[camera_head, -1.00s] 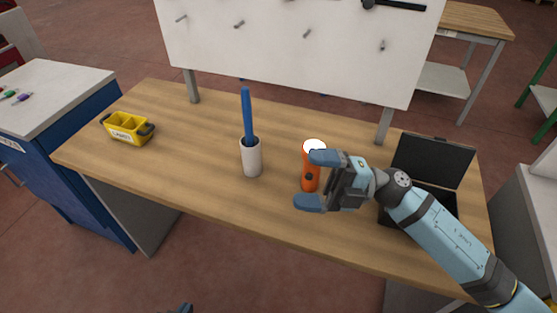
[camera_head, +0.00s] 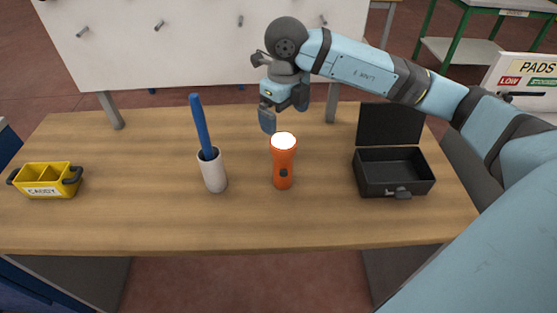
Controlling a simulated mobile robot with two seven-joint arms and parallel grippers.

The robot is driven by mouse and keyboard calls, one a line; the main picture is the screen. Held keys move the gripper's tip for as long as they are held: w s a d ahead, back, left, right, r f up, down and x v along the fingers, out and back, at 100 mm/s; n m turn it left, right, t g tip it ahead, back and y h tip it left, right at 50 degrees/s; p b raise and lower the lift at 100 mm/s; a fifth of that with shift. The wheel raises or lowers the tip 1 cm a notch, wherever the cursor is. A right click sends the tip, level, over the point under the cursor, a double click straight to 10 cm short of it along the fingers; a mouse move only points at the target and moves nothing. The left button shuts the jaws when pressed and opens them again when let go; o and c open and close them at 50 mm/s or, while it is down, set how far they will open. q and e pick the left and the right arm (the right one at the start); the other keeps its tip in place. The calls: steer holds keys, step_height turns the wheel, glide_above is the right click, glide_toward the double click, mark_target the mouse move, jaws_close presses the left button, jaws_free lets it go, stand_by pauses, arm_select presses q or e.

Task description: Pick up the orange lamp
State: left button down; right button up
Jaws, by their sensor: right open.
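The orange lamp (camera_head: 283,168) is a flashlight standing upright on the wooden table, with its white lens facing up and a dark switch on its near side. My right gripper (camera_head: 284,109) is open and points downward. In the picture it is just above the lamp's lens, apart from it, and nothing is between its fingers. How far behind or above the lamp it is, I cannot tell. My left gripper is not in view.
A white cup with a blue stick (camera_head: 212,172) stands left of the lamp. An open black case (camera_head: 394,172) sits to its right. A yellow caddy (camera_head: 46,181) is at the table's left. A white pegboard (camera_head: 190,40) rises behind. The wooden table (camera_head: 240,222) is clear in front.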

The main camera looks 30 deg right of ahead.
mark_target(283, 141)
step_height(283, 141, down, 5)
steer(key=shift+a+r, duration=0.1)
steer(key=shift+r, duration=0.05)
steer(key=shift+s+a+f+p, duration=0.1)
steer(key=shift+f+p, duration=0.3)
steer(key=shift+f, duration=0.95)
steer(key=shift+s+a+f+p, duration=0.1)
steer(key=shift+f+p, duration=0.25)
steer(key=shift+f, duration=0.95)
steer(key=c, duration=1.4)
